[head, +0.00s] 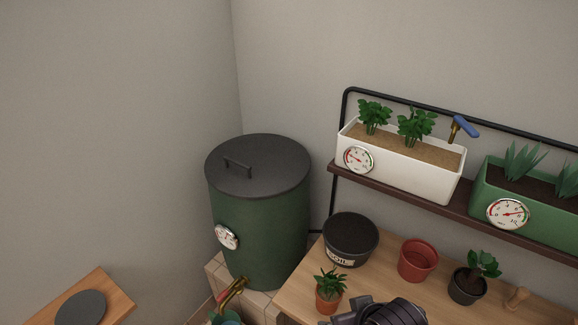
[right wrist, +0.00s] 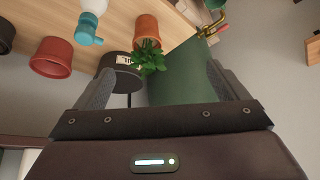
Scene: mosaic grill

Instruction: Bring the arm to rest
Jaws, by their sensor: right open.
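My right arm shows at the bottom edge of the head view, dark and partly cut off, above the wooden bench (head: 300,302). In the right wrist view my right gripper (right wrist: 160,82) is open, its two grey fingers wide apart with nothing held between them. Past the fingers stand the green barrel (right wrist: 180,75) and a terracotta pot (right wrist: 146,28) with a leafy plant. My left gripper is in neither view.
The lidded barrel (head: 258,225) stands in the corner. The bench holds a black bucket (head: 350,240), a red pot (head: 418,260) and small potted plants. Above it, a shelf carries a white planter (head: 410,172) and a green planter (head: 545,218). A wooden surface (head: 112,293) lies lower left.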

